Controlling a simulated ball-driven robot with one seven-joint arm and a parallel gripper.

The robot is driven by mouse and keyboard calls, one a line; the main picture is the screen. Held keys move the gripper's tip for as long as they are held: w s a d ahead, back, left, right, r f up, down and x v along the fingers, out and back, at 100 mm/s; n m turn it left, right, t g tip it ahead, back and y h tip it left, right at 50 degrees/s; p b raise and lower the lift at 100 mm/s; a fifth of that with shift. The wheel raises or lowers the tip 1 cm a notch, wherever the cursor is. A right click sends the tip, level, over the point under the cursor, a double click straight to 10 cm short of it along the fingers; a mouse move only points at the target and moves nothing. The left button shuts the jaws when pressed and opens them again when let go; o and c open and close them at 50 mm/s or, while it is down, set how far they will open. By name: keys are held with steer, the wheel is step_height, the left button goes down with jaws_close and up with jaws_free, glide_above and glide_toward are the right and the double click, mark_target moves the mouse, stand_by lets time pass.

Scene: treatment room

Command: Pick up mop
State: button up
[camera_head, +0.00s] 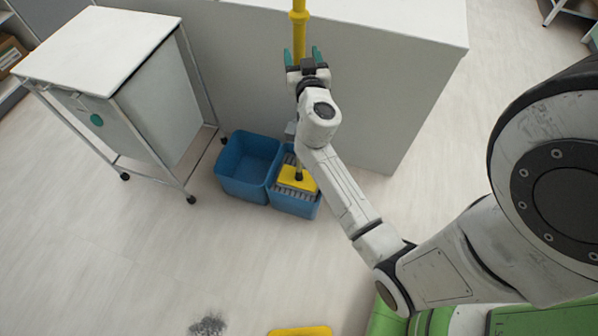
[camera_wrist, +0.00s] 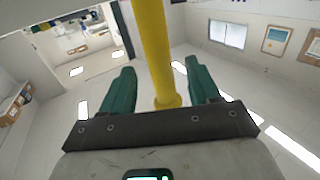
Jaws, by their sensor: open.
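The mop's yellow handle (camera_head: 299,28) rises near the top of the head view, with its yellow head (camera_head: 297,179) resting in the right half of the blue bucket (camera_head: 243,170). My gripper (camera_head: 304,56) has its green fingers apart at the handle. In the wrist view the handle (camera_wrist: 153,50) passes between the two green fingers (camera_wrist: 160,95), apart from both as far as I can see. The middle of the handle is hidden behind my arm.
A grey cabinet with a white top (camera_head: 420,75) stands right behind the mop. A wheeled white cart (camera_head: 105,50) stands left of the bucket. The floor between is clear.

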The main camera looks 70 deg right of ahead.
mark_target(300, 48)
steer(key=p+x, duration=0.1)
steer(key=x, duration=0.4)
steer(key=shift+f, duration=0.1)
steer(key=c, duration=1)
steer(key=shift+c, duration=0.5)
steer(key=shift+r, duration=0.2)
